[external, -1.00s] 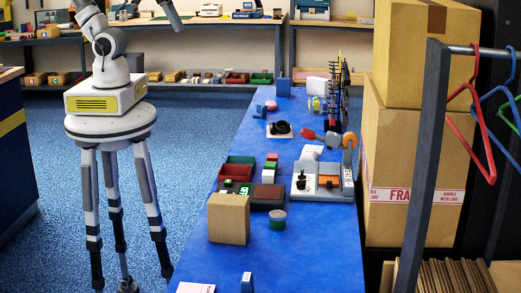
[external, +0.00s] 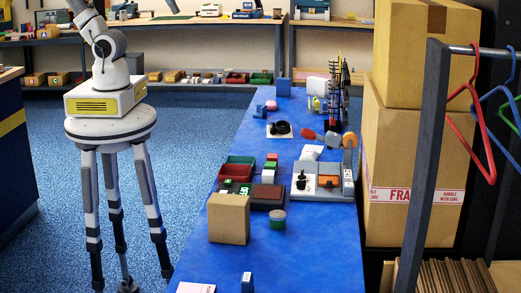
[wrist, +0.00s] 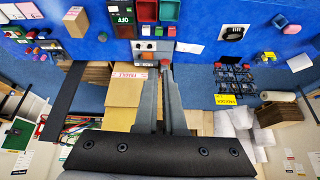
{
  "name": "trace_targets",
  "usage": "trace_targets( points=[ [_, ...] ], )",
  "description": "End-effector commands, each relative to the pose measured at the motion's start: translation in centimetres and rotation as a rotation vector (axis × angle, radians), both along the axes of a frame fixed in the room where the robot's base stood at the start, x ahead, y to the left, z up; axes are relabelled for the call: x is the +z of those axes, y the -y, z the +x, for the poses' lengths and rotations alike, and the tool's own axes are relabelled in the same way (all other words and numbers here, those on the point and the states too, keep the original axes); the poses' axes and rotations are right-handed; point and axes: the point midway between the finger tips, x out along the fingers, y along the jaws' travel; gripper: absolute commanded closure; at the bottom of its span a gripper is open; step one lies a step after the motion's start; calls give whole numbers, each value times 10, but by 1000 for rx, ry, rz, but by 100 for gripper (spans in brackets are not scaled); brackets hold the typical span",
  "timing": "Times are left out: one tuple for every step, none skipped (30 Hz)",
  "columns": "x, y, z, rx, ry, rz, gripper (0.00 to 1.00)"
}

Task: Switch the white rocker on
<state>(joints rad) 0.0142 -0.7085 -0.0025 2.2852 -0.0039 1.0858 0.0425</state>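A grey control panel (external: 325,181) stands on the right side of the blue table. It carries a black stick (external: 301,180), an orange part (external: 328,181) and pale faces. In the wrist view the panel (wrist: 157,46) lies just beyond my fingertips and shows a small white part (wrist: 148,56), possibly the white rocker. It is too small to tell which way it is tipped. My gripper (wrist: 162,68) has two grey fingers close together at their tips, with nothing clearly held. Whether they touch is unclear. My gripper is outside the external view.
A cardboard box (external: 229,218), a round green-sided tin (external: 278,220) and a dark unit with an OFF label (wrist: 124,18) stand left of the panel. A black rack (external: 336,95) stands farther back. Large cartons (external: 418,150) border the table's right side. The table's front is mostly clear.

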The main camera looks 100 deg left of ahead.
Motion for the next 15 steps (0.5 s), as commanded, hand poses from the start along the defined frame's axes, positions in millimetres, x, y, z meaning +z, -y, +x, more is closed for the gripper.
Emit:
trace_targets(
  points=[
    [-3,6,11,-52,-21,15,100],
    [1,9,17,-82,-29,25,100],
    [6,14,24,-123,-40,36,100],
    [9,17,29,-153,-49,46,100],
    [12,21,34,-185,-56,54,100],
    [16,26,41,-226,-69,65,100],
    [19,29,46,-257,-76,74,100],
    [21,33,52,-288,-84,81,100],
    [24,39,58,-330,-94,91,100],
    [26,43,64,-362,-103,99,100],
    [28,47,69,-394,-110,107,100],
    [30,53,76,-437,-120,116,100],
    [32,58,81,-468,-127,123,100],
    [33,62,86,-500,-133,130,100],
    [34,68,92,-544,-143,140,100]
  ],
)
